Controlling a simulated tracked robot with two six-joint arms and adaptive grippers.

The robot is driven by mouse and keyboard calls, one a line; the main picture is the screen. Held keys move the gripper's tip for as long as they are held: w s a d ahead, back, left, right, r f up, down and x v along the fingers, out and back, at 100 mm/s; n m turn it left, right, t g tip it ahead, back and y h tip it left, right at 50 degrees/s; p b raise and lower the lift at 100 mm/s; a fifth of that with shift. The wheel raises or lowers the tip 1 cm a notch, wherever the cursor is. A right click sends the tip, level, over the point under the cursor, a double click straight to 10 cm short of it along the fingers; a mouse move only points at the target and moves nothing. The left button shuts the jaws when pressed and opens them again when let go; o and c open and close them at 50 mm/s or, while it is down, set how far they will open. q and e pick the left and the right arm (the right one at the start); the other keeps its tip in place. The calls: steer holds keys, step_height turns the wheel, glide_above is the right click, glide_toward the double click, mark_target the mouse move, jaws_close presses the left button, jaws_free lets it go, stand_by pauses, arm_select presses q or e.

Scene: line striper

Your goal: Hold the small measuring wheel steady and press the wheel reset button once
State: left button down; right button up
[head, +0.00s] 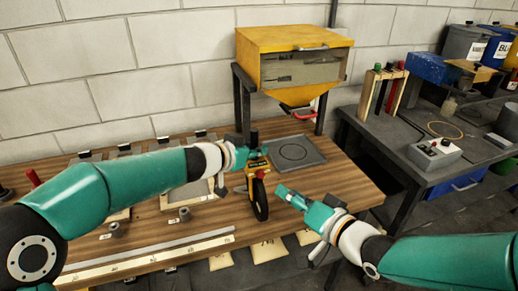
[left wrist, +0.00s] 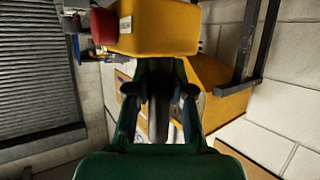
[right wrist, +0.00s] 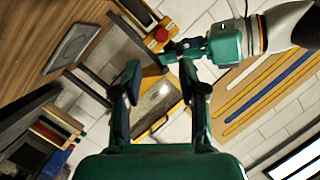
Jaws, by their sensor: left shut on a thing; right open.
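The small measuring wheel (head: 259,200) has an orange-yellow body with a display and a black wheel below. It is upright over the wooden bench. My left gripper (head: 250,157) is shut on it at the upper part. In the left wrist view its yellow body (left wrist: 160,28) fills the top, with a red button (left wrist: 103,27) on its left end. The red button also shows in the right wrist view (right wrist: 160,36), near my left gripper's fingers. My right gripper (head: 285,192) is open and empty, to the right of the wheel and apart from it. Its open fingers frame the right wrist view (right wrist: 165,85).
A yellow hopper (head: 285,40) on dark legs stands behind, with a grey tray (head: 292,152) in front of it. A long ruler (head: 140,260) lies along the bench's front. A grey control box (head: 434,153) sits on the dark table at right.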

jaws_close()
stand_by(1.4)
